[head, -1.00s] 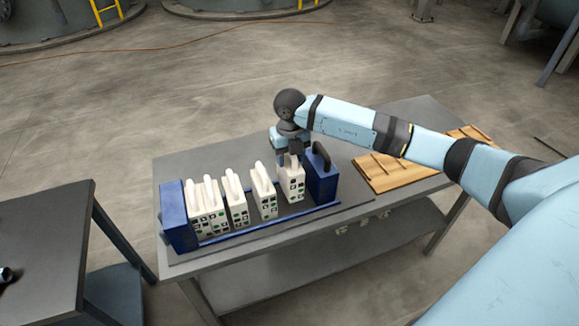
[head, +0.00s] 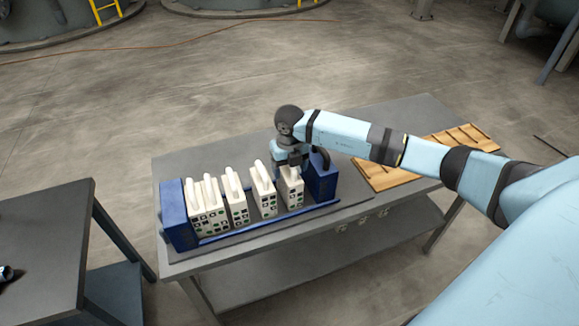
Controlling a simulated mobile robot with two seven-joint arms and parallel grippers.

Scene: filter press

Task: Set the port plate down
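A white port plate (head: 290,187) with dark and green ports on its face stands upright at the right end of a row of similar plates. It is just left of the blue end block with the black handle (head: 322,178). My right gripper (head: 290,165) is directly above this plate, with its fingers down at the plate's top handle, which they largely hide. It appears shut on that handle. The plate sits low, level with its neighbours; its contact with the rack cannot be made out.
Several white plates, such as this one (head: 236,207), stand to the left along the blue rail (head: 256,228), up to a blue end block (head: 179,215). A slatted wooden rack (head: 395,178) lies right on the grey table (head: 210,155). Another table (head: 45,230) stands left.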

